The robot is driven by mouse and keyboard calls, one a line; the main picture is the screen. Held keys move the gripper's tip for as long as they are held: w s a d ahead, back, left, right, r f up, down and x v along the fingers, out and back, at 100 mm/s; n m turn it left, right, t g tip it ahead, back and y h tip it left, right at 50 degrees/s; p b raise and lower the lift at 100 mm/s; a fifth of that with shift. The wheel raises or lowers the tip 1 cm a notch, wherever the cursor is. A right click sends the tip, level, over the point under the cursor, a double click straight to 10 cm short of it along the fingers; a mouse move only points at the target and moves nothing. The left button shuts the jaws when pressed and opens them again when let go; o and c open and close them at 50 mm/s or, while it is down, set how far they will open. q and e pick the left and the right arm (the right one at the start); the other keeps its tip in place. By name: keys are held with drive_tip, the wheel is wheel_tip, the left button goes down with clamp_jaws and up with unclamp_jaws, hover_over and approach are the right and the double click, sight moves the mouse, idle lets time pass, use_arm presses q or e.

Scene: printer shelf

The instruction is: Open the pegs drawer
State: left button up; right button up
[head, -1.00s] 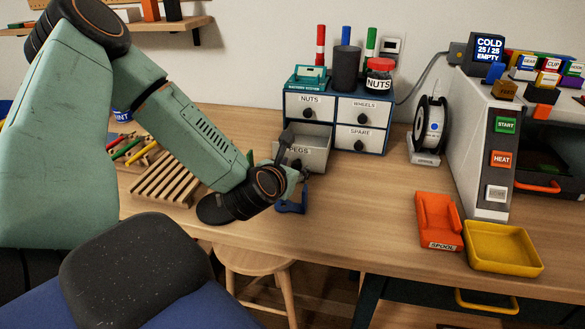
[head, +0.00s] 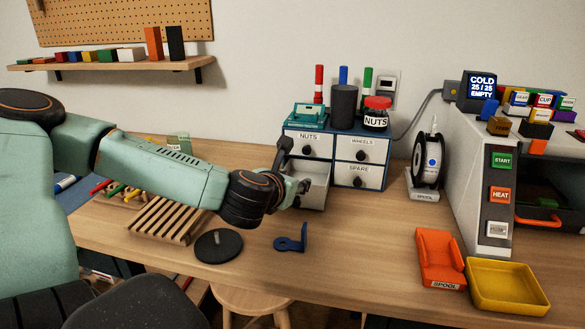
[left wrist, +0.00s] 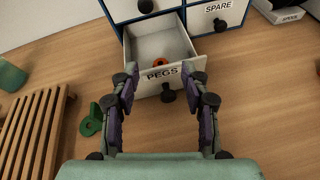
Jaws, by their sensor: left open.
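The pegs drawer (left wrist: 147,47) is pulled out of the cabinet, and its PEGS label and dark knob (left wrist: 167,95) show in the left wrist view. An orange-red ring (left wrist: 160,62) lies inside it. The open drawer (head: 313,199) also shows in the head view, at the cabinet's lower left, with its front partly hidden by my gripper. My left gripper (left wrist: 160,77) is open, with one finger on each side of the drawer front; I cannot tell whether they touch it. It also shows in the head view (head: 297,170). My right gripper is not in view.
The other cabinet drawers, NUTS, WHEELS and SPARE (head: 358,176), are shut. A blue bracket (head: 292,243), a black disc (head: 218,246) and a slatted wooden rack (head: 168,221) are on the table near my left arm. An orange spool holder (head: 438,257) and yellow tray (head: 507,287) are at right.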

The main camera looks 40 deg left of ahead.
use_arm(q)
drive_tip(key=shift+d+r, duration=0.1)
drive_tip(key=shift+r, duration=1.45)
